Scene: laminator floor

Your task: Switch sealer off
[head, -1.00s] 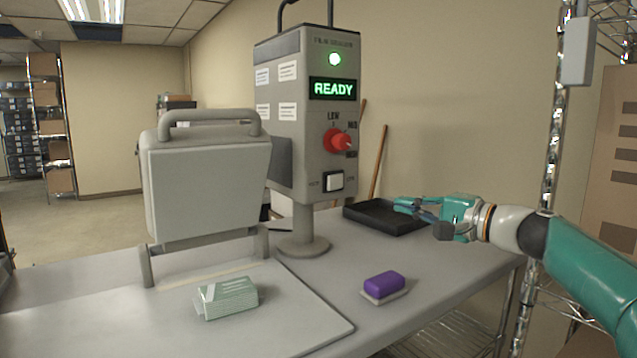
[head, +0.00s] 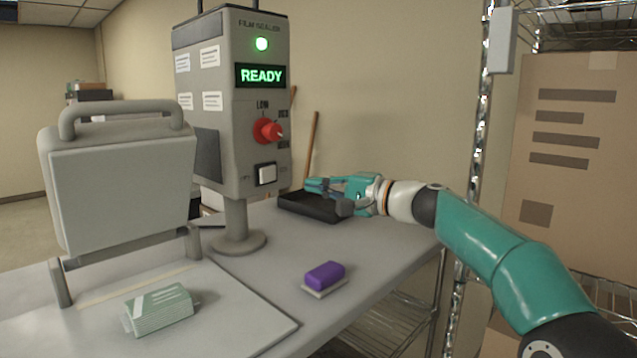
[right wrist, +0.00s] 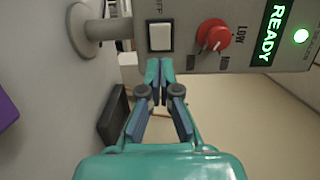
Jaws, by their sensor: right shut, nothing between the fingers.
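The grey film sealer (head: 222,150) stands on a post on the table. Its green lamp (head: 261,44) is lit and its display (head: 259,76) reads READY. A red knob (head: 267,131) sits below the display, and a white rocker switch (head: 266,174) is low on the panel. The right wrist view shows the switch (right wrist: 160,37) and red knob (right wrist: 214,35) close ahead. My right gripper (head: 308,186) is shut and empty, in front of the black tray and right of the switch, apart from the panel. In the right wrist view its fingertips (right wrist: 160,62) point toward the switch. My left gripper is out of view.
A black tray (head: 300,210) lies behind my right gripper. A purple-topped block (head: 325,275) and a pale green pack (head: 158,310) lie on the table. The raised grey press lid (head: 120,185) stands at left. A metal rack post (head: 480,150) and cardboard box (head: 570,150) are at right.

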